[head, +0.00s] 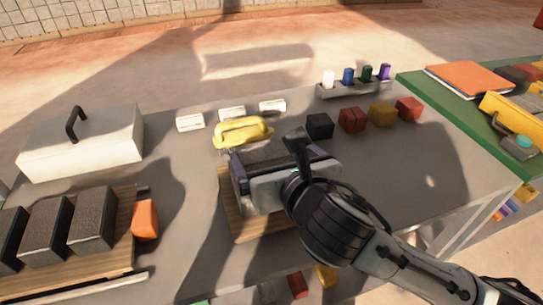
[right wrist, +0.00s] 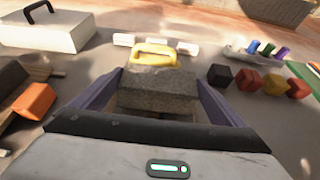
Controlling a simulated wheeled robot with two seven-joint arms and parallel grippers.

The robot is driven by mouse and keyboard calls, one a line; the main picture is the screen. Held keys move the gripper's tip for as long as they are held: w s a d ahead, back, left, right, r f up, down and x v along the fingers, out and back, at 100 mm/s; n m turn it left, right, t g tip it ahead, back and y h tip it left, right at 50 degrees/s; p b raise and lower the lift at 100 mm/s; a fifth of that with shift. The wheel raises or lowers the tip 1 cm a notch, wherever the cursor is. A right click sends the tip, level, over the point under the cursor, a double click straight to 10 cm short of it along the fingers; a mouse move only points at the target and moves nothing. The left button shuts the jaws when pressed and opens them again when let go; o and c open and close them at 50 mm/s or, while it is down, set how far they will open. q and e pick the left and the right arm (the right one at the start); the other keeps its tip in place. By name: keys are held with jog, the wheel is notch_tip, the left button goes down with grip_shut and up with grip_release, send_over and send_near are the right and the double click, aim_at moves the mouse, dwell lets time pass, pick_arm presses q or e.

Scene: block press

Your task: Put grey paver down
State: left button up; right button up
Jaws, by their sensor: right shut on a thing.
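My right gripper (head: 282,163) is over a wooden board (head: 246,226) near the middle of the grey table. In the right wrist view, the grey paver (right wrist: 158,90) lies between its two purple fingers, and the jaws are shut on it. In the head view the gripper and wrist hide most of the paver, and I cannot tell whether it touches the board. A yellow piece with a handle (head: 242,132) is just beyond the paver; it also shows in the right wrist view (right wrist: 153,55). My left gripper is not in view.
Several dark grey blocks (head: 45,232) stand on a board at left, beside an orange block (head: 146,220). A white lidded box (head: 85,145) is behind them. Black, red and yellow cubes (head: 352,120) line the right rear. A pen rack (head: 355,88) stands behind them.

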jog(key=shift+r, duration=0.3)
jog(key=shift+f, duration=0.5)
jog(key=o, duration=1.5)
jog(key=shift+f, duration=0.2)
jog(key=shift+c, duration=0.2)
jog(key=shift+r, duration=0.1)
